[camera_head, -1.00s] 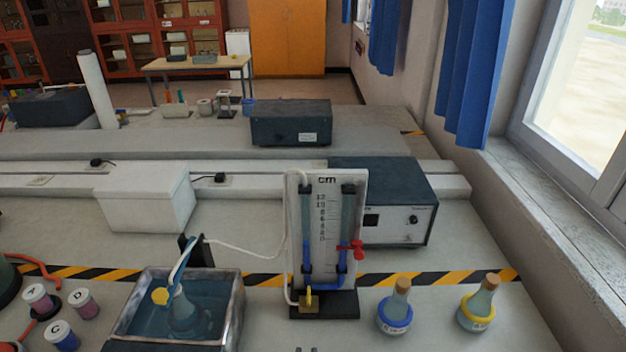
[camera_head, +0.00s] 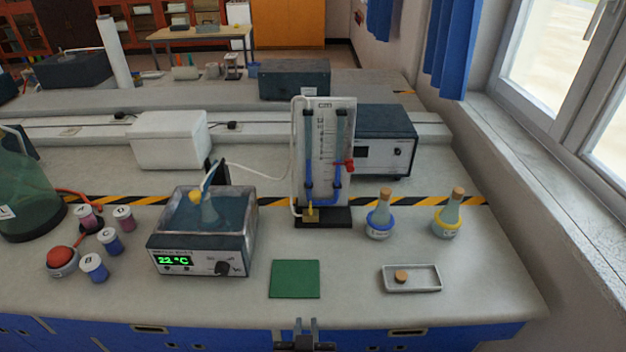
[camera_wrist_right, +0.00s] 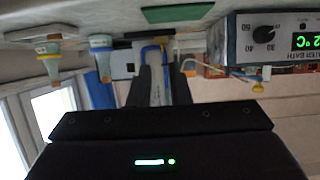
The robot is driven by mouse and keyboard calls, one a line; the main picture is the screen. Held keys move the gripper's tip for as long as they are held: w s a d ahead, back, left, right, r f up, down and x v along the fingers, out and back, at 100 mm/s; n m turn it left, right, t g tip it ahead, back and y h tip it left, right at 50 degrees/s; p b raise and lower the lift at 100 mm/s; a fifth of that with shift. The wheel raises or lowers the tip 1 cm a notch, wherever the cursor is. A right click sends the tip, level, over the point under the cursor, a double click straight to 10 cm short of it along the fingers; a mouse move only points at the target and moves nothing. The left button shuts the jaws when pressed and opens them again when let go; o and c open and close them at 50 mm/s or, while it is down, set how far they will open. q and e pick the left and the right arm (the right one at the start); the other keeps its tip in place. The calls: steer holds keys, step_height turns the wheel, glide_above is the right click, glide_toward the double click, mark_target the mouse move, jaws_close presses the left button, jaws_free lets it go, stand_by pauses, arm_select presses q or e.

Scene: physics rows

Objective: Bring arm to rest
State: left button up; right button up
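My right gripper (camera_head: 306,331) shows at the bottom middle of the head view, in front of the bench's front edge. Its two dark fingers (camera_wrist_right: 162,86) stand apart in the right wrist view, with nothing between them; that view is upside down. My left gripper is in neither view. The task names no object.
On the bench stand a water bath (camera_head: 201,262) reading 22 °C with a flask in it, a manometer (camera_head: 325,150), two corked flasks (camera_head: 379,222) (camera_head: 448,220), a green mat (camera_head: 295,279) and a tray (camera_head: 426,285) with a cork. Several lettered jars stand left. The bench front is clear.

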steer(key=s+d+f+n+g, duration=0.1)
steer(key=s+d+f+g, duration=0.2)
steer(key=f, duration=0.8)
steer(key=s+d+f+n+g, duration=0.1)
steer(key=s+d+f+n, duration=0.3)
steer(key=f, duration=0.6)
steer(key=s+d+f+m+g, duration=0.15)
steer(key=d+f, duration=0.35)
steer(key=f, duration=0.6)
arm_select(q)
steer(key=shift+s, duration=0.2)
arm_select(e)
steer(key=s+d+f+g, duration=0.2)
steer(key=s+d+f, duration=0.2)
steer(key=s, duration=0.3)
steer(key=s+d+f+g, duration=0.2)
steer(key=s+d+f, duration=0.2)
steer(key=s, duration=0.4)
steer(key=s+d+f+g, duration=0.3)
steer(key=s+d+f, duration=0.1)
steer(key=s, duration=0.3)
steer(key=shift+s+d+f+m, duration=0.25)
steer(key=shift+s+f+m, duration=0.15)
steer(key=shift+f+m, duration=0.1)
steer(key=shift+o, duration=0.2)
